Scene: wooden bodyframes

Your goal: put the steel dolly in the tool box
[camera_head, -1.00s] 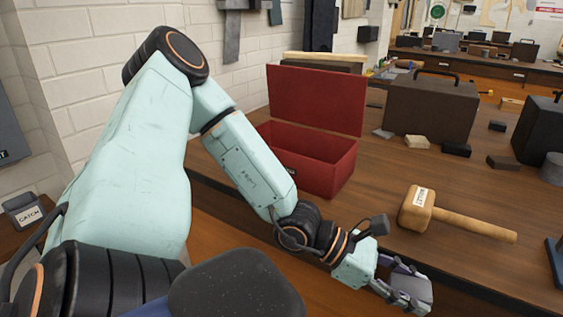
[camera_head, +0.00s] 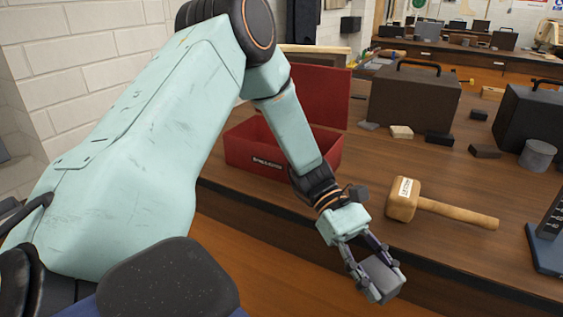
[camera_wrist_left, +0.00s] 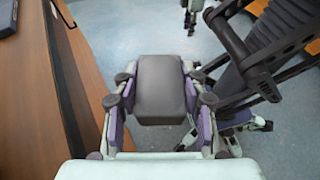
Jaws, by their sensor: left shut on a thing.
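The steel dolly is a grey block (camera_head: 382,274) held between the fingers of my left gripper (camera_head: 372,270) in the head view. My left gripper is shut on it, off the front edge of the bench. In the left wrist view the dolly (camera_wrist_left: 160,88) sits between both finger pads of the gripper (camera_wrist_left: 160,100). The tool box (camera_head: 255,150) is red, with its lid open and raised at the back. It stands on the bench, behind and left of the gripper. My left arm hides part of the box and its lid.
A wooden mallet (camera_head: 440,208) lies on the bench right of the gripper. Dark cases (camera_head: 412,100) and small blocks (camera_head: 438,138) stand farther back. A grey cylinder (camera_head: 537,156) and a blue stand (camera_head: 547,245) are at the right. The bench's front edge (camera_head: 430,268) runs beside the gripper.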

